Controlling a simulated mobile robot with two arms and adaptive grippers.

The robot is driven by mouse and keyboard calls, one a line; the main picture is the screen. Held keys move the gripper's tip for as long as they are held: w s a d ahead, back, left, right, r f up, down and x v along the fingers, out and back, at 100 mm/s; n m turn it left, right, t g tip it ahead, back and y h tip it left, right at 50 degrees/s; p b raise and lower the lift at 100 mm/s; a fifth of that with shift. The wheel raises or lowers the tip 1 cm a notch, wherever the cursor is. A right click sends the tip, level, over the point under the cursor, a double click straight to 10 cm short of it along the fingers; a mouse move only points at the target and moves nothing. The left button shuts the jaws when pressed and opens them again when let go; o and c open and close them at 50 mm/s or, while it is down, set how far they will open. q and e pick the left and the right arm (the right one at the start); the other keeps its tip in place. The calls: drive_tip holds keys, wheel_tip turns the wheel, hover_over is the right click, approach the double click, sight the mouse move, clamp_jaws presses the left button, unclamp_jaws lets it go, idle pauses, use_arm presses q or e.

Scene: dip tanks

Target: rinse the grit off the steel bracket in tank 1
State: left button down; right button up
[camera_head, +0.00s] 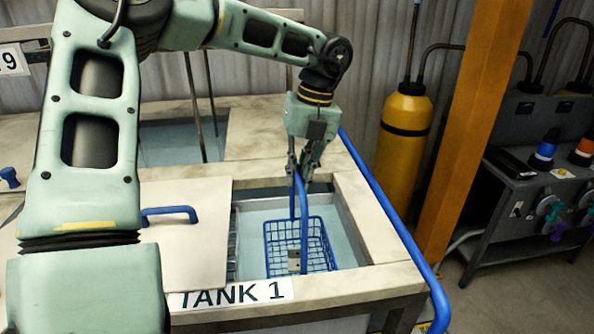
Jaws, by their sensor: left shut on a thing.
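My left gripper (306,172) is above tank 1 (378,217) and is shut on the tall handle of a blue wire basket (318,238). The basket hangs upright inside the tank's open mouth, over or in the pale blue liquid (262,215); how deep it sits I cannot tell. A small grey metal piece with dark spots, seemingly the steel bracket (294,260), shows at the basket near its front side. Grit on it is too small to make out. My right gripper is not in view.
A cover (190,245) with a blue handle (170,212) lies left of the opening. A second open tank (170,143) is behind. A blue rail (385,207) runs along the right edge, with a yellow cylinder (401,150) and an orange post (470,140) beyond.

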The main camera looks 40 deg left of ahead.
use_arm(q)
wheel_tip(320, 180, down, 9)
drive_tip(key=b, duration=0.6)
drive_tip(key=shift+r+b, duration=0.2)
drive_tip(key=shift+b, duration=0.15)
